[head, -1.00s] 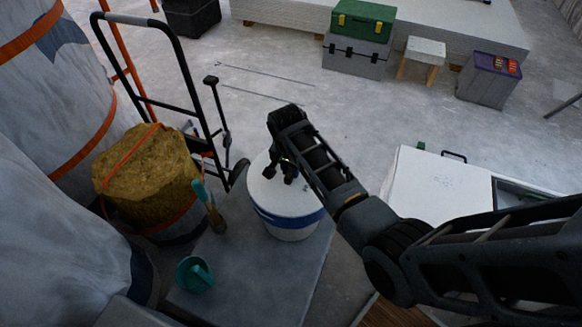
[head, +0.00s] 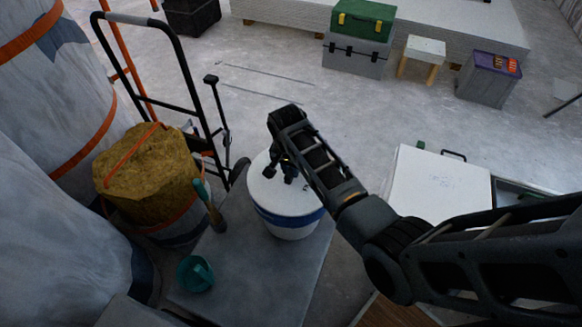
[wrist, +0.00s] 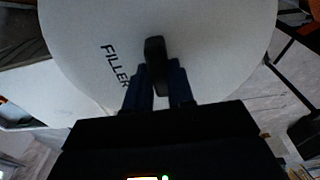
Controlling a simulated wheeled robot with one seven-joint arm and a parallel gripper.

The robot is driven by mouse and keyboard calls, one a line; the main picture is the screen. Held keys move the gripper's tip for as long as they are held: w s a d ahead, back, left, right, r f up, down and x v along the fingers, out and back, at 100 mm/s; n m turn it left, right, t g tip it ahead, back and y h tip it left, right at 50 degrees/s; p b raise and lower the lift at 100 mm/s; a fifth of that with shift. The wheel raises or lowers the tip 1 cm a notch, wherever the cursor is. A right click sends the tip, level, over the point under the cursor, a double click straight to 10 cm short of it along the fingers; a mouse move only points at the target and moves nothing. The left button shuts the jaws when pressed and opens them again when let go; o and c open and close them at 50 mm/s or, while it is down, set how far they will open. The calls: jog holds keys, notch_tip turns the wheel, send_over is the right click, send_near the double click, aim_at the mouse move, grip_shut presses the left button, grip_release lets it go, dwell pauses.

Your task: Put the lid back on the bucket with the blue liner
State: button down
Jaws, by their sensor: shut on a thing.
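A white bucket (head: 291,230) with a blue band near its top stands on a grey slab. A round white lid (head: 300,200) lies over the bucket's top. In the wrist view the lid (wrist: 205,60) is marked "FILLER" and has a dark knob (wrist: 155,62) in its middle. My gripper (head: 280,172) is above the lid; in the wrist view its fingers (wrist: 158,88) are shut on the knob. My arm and gripper hide part of the lid and its far rim. Whether the lid is fully seated cannot be told.
A teal cup (head: 194,273) and a teal-handled brush (head: 212,210) are on the grey slab (head: 245,275) left of the bucket. A white box (head: 440,185) is to the right.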

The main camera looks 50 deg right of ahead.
jog(key=shift+c, duration=2.1)
grip_release()
jog(key=shift+r, duration=0.1)
jog(key=shift+r+p, duration=3.45)
jog(key=shift+p, duration=0.1)
grip_shut()
jog(key=shift+f+b, duration=1.9)
jog(key=shift+f, duration=0.85)
